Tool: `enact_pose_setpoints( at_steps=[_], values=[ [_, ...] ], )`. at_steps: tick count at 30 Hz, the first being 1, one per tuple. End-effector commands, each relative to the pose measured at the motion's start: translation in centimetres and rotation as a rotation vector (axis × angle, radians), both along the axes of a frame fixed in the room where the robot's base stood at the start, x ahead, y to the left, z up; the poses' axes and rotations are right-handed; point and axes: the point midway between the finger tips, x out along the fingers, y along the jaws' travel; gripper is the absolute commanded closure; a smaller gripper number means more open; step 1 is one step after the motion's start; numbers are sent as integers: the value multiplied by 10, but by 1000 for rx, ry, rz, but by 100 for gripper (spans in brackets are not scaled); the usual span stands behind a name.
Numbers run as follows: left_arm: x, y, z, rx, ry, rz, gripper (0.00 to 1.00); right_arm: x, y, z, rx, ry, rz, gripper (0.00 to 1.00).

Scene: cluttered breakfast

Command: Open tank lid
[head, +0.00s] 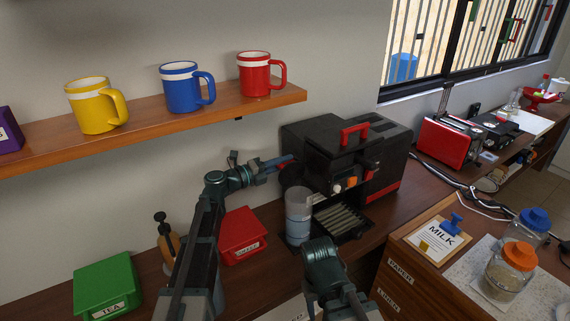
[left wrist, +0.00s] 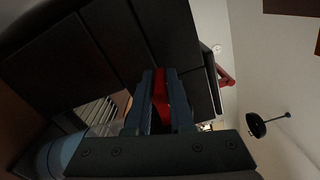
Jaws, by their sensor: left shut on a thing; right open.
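The black coffee machine (head: 390,150) stands on the counter against the wall. A red handle (head: 353,132) is on its top; this also shows in the left wrist view (left wrist: 225,75). My left gripper (head: 285,160) is at the machine's left side. In the left wrist view its fingers (left wrist: 160,100) are shut on a red part (left wrist: 160,92) of the machine. Whether this part belongs to the tank lid is hard to tell. My right gripper (head: 343,303) is open, low in front of the counter, with nothing seen in it.
A clear container of water (head: 298,222) stands close below my left gripper. A red box (head: 242,235), a green tea box (head: 107,287) and a brown bottle (head: 168,245) are to the left. A shelf (head: 200,118) with mugs hangs above. Jars stand at the right.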

Motion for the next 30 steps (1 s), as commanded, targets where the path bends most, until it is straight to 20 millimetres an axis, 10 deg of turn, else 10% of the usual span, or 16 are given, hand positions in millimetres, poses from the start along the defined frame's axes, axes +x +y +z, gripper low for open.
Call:
enact_pose_setpoints(
  at_steps=[15, 16, 20, 30],
  values=[
    [-1, 1, -2, -1, 13, -3, 100, 0, 0, -1, 0, 0, 0, 50],
    [-1, 1, -2, -1, 13, -3, 76, 0, 0, -1, 0, 0, 0, 50],
    [0, 0, -2, -4, 12, -3, 53, 0, 0, -1, 0, 0, 0, 50],
    [-1, 2, -1, -6, 12, -1, 50, 0, 0, 0, 0, 0, 0, 50]
  ],
)
